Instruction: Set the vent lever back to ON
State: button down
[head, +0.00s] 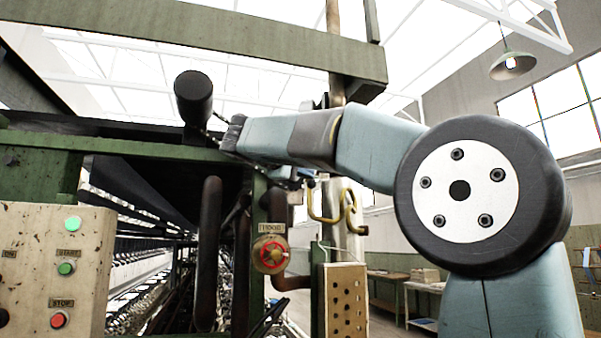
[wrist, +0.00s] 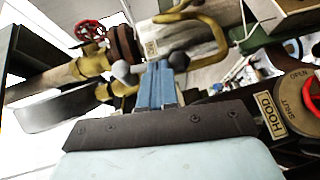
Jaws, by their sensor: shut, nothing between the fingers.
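My gripper (wrist: 156,68) is shut and empty in the wrist view, its blue fingers pointing toward brass pipework. A grey ball knob (wrist: 121,70) shows just left of the fingertips and a dark knob (wrist: 179,61) just right of them. Contact with either cannot be told. A bent yellow handle (wrist: 205,24) curves above, and yellow handles also show in the head view (head: 348,210). I cannot tell for certain which of these is the vent lever, and its ON marking is not readable. A small pale label (wrist: 151,48) sits on the pipe. In the head view my arm hides the fingertips.
A red handwheel (head: 270,254) under a HOOD label is below my arm; its label (wrist: 270,115) is at right in the wrist view. Another red wheel (wrist: 90,31) is upper left. Dark pipes, a green beam (head: 200,40) and a control panel (head: 55,265) stand around.

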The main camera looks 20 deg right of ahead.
jog(key=shift+w+d+f+n+t+h, duration=0.1)
jog(key=shift+d+f+n+t+h, duration=0.15)
jog(key=shift+d+n+t+h, duration=0.35)
jog(key=shift+d, duration=0.15)
jog(key=v, duration=1.4)
jog(key=shift+a, duration=0.45)
jog(key=shift+w, duration=0.15)
